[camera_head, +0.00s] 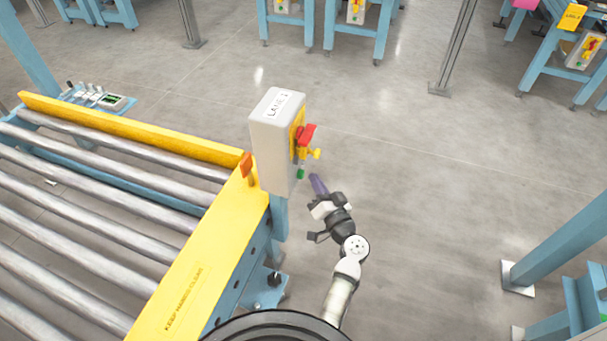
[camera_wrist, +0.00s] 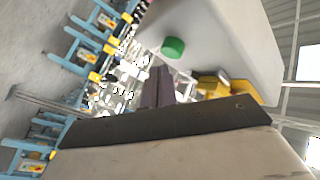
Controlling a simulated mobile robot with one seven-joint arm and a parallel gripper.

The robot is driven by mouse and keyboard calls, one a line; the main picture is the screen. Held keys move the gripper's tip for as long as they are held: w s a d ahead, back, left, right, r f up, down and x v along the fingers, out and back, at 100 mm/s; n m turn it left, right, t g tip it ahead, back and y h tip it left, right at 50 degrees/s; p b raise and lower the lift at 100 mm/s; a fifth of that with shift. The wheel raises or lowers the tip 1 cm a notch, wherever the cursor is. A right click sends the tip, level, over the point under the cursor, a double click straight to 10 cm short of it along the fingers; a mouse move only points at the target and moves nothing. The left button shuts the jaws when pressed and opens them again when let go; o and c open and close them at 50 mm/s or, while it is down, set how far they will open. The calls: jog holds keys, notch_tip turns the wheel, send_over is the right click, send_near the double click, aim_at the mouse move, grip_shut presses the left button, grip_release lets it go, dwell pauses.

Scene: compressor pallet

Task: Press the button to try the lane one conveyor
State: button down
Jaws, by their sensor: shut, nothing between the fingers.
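The lane one control box (camera_head: 275,140) is a grey box with a label on top, standing at the corner of the roller conveyor (camera_head: 90,200). On its right face are a red switch handle (camera_head: 306,134) on a yellow plate and a green button (camera_head: 301,173) lower down. In the wrist view the green button (camera_wrist: 173,47) sits on the pale box face. My gripper (camera_head: 318,184) is shut and empty, just right of and slightly below the button in the head view. Its purple-grey fingers also show in the wrist view (camera_wrist: 158,86), apart from the button.
A yellow guard rail (camera_head: 205,260) edges the conveyor, with an orange piece (camera_head: 246,165) on it beside the box. A blue post on a foot plate (camera_head: 518,278) stands at the right. The floor right of the box is open. Other blue stations stand at the back.

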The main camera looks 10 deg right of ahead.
jog(key=shift+w+a+b, duration=0.2)
jog(key=shift+a+b, duration=0.2)
jog(key=shift+b, duration=0.05)
jog(key=shift+w+a, duration=0.35)
jog(key=shift+a, duration=0.1)
dwell(1.0)
jog(key=shift+s+d+b, duration=0.1)
jog(key=shift+b, duration=0.25)
jog(key=shift+s+d+b, duration=0.4)
jog(key=shift+s+d, duration=0.05)
jog(key=shift+d, duration=0.25)
